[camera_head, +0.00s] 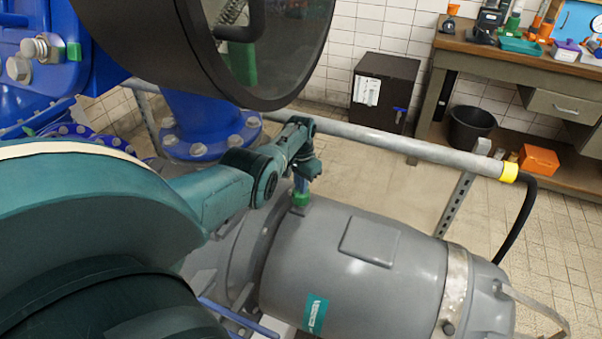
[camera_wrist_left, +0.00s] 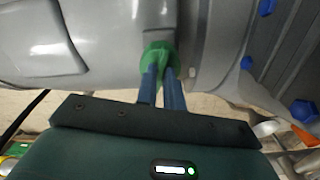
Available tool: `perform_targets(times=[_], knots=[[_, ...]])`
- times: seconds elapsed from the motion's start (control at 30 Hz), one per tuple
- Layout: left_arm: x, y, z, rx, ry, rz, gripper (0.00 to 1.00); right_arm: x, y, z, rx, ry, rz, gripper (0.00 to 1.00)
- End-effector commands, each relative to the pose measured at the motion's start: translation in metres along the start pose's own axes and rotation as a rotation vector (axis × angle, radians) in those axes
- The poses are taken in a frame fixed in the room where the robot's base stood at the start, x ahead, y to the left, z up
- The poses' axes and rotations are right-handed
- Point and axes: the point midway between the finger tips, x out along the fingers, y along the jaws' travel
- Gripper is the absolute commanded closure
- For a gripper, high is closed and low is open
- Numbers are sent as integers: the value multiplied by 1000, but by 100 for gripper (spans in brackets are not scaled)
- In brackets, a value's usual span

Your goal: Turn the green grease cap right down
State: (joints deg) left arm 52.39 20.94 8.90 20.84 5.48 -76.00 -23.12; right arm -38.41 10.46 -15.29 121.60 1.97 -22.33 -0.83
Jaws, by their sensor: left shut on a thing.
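The green grease cap (camera_head: 300,198) sits on top of the grey motor housing (camera_head: 345,262), near its left end. It also shows in the left wrist view (camera_wrist_left: 158,56), where it stands against the grey housing. My left gripper (camera_head: 301,187) reaches down onto it from above. In the left wrist view its two blue fingers (camera_wrist_left: 161,78) are close together with their tips at the cap, shut on it. The fingertips partly cover the cap, and how far down it sits on its fitting cannot be told. My right gripper is not in view.
A grey rail (camera_head: 395,142) with a yellow end (camera_head: 509,172) runs behind the motor. Blue pipework (camera_head: 205,120) stands at the left, and a large dark round rim (camera_head: 215,70) hangs at the top. A workbench (camera_head: 530,65) stands at the back right, beyond open floor.

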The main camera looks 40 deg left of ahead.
Motion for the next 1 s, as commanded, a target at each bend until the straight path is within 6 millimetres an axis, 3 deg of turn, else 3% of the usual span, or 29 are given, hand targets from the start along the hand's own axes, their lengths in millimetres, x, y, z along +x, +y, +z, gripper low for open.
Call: perform_targets(times=[0.67,0.7,0.93,1.0], knots=[[0,0,0,64,1,-1,100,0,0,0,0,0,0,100],[0,0,0,64,1,-1,88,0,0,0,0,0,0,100],[0,0,0,63,1,-1,70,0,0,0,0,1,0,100],[0,0,0,62,1,0,69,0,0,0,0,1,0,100]])
